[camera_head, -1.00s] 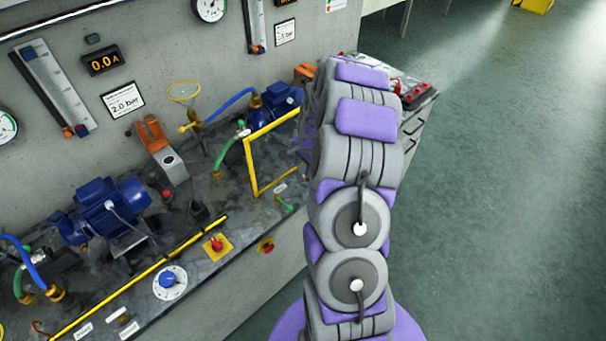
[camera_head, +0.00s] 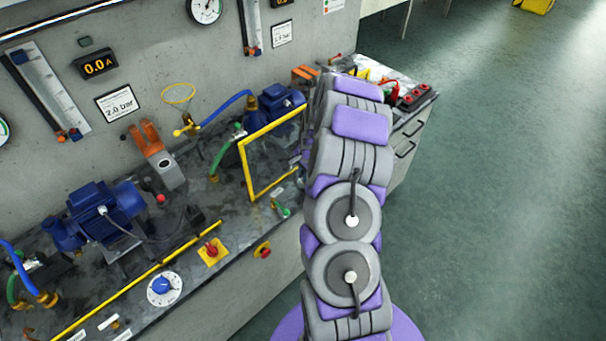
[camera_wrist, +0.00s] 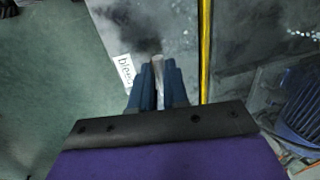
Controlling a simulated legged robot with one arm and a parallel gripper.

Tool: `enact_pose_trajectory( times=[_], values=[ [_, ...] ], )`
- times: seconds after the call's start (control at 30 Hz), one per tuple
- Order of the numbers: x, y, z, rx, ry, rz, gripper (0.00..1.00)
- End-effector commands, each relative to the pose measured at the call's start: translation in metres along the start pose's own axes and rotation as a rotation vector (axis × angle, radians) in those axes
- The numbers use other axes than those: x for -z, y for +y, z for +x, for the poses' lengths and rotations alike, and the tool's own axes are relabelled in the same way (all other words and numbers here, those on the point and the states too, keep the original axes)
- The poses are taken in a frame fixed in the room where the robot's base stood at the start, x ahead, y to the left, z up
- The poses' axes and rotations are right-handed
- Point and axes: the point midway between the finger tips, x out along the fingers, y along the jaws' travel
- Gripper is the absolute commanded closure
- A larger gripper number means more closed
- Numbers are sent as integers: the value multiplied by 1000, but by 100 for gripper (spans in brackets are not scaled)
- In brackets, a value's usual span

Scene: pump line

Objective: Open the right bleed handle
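My gripper shows in the wrist view (camera_wrist: 158,88), with two dark blue fingers close together. A pale bar, which looks like the right bleed handle (camera_wrist: 157,72), lies in the narrow gap between the fingertips. Whether the fingers press on it is not clear. A white label reading "bleed" (camera_wrist: 126,68) is just left of the fingers, near the bench edge. In the head view my own arm hides the gripper and this handle.
A yellow bar (camera_wrist: 205,50) runs close right of the fingers, and a blue motor (camera_wrist: 302,118) is at the lower right. In the head view a yellow frame (camera_head: 247,170) stands left of my arm. Open floor (camera_head: 490,200) lies to the right.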

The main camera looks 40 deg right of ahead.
Motion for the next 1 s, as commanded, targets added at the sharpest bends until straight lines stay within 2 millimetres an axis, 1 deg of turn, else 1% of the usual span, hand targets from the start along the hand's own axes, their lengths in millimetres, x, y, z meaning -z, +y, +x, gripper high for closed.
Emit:
enact_pose_trajectory(
  times=[0.03, 0.1, 0.13, 0.43, 0.83, 1.0],
  values=[
    [0, 0, 0, 1, 1, 0, 92],
    [-1, 0, -1, 1, 4, 0, 99],
    [-2, -1, -1, 0, 6, 0, 100],
    [-10, -2, -4, 0, 13, -4, 100],
    [-11, -2, -3, -1, 8, -8, 100],
    [-11, -2, -4, -2, 0, -44, 100]
  ],
)
